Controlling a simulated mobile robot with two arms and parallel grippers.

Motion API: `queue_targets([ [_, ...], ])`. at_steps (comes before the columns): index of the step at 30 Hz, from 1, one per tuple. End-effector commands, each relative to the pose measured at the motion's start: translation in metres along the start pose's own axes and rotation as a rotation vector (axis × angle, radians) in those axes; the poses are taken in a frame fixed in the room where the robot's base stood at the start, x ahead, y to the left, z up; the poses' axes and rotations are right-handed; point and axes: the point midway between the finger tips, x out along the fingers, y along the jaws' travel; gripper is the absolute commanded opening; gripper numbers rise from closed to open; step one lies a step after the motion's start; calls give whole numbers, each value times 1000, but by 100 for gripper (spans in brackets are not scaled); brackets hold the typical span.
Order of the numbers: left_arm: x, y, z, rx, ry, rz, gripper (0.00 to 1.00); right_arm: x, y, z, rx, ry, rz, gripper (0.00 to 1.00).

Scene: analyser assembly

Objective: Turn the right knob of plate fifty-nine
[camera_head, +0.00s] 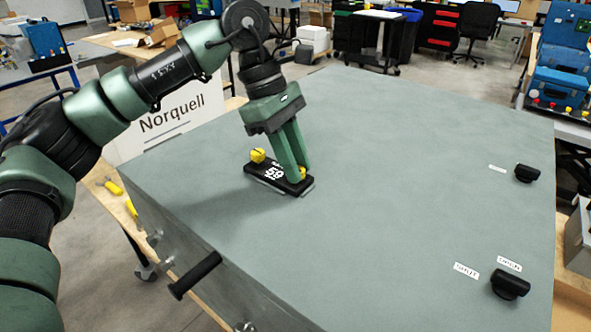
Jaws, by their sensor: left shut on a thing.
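The black plate (270,174) marked 59 lies on the top of the large grey-green cabinet (380,200). It bears two yellow knobs. The left knob (257,155) stands free at the plate's left end. The right knob (303,173) is at the right end, mostly hidden behind my left gripper's fingers. My left gripper (298,176) comes down from above, and its green fingers are shut on the right knob. My right gripper is not in view.
Black knobs (510,284) and (527,173), with small white labels (466,270), sit along the cabinet's right side. A black handle (195,275) sticks out at the front left edge. The cabinet top around the plate is clear.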

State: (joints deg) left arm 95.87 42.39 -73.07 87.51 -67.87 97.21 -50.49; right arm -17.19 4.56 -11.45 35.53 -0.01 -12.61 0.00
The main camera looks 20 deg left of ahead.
Motion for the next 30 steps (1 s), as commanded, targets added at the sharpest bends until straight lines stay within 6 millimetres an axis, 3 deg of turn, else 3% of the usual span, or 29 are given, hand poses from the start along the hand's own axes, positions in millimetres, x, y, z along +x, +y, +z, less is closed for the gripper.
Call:
queue_targets([
  [9, 2, -1, -1, -142, 1, 59, 0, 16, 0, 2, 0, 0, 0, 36],
  [27, 0, -1, 0, -182, 1, 75, 0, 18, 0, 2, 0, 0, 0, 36],
  [28, 0, -1, 0, -182, 1, 75, 30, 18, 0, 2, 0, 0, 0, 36],
  [30, 0, -1, 0, -182, 1, 75, 45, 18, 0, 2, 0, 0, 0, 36],
])
